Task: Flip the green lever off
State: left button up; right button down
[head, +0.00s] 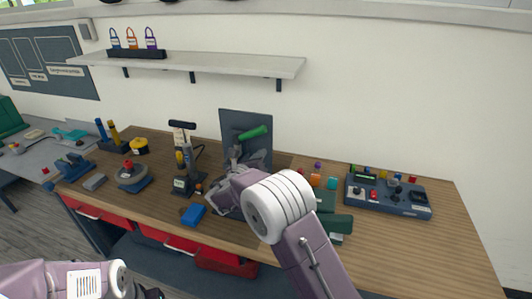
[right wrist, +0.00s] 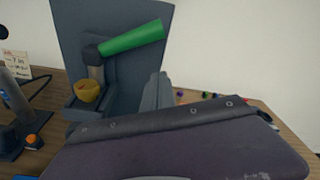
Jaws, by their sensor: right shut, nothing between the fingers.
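The green lever (head: 253,132) sits on an upright dark grey panel (head: 262,118) at the back of the workbench. Its handle slopes slightly up to the right. In the right wrist view the green handle (right wrist: 130,38) joins a grey pivot above a yellow-orange round part (right wrist: 88,91). My right gripper (head: 235,158) is shut and empty, in front of the panel and below the handle. Its fingers (right wrist: 157,92) show below the handle in the right wrist view, with no clear contact. My left arm is at the bottom left, and its gripper (head: 150,293) is only partly visible.
A control box with a joystick (head: 388,195) stands to the right. A dark green object (head: 333,222) lies beside my right arm. A red-knobbed device (head: 129,173), a meter stand (head: 185,178) and a blue block (head: 193,215) are to the left. The bench's right end is clear.

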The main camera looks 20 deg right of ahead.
jog(key=shift+a+v, duration=0.2)
jog(key=shift+v, duration=1.8)
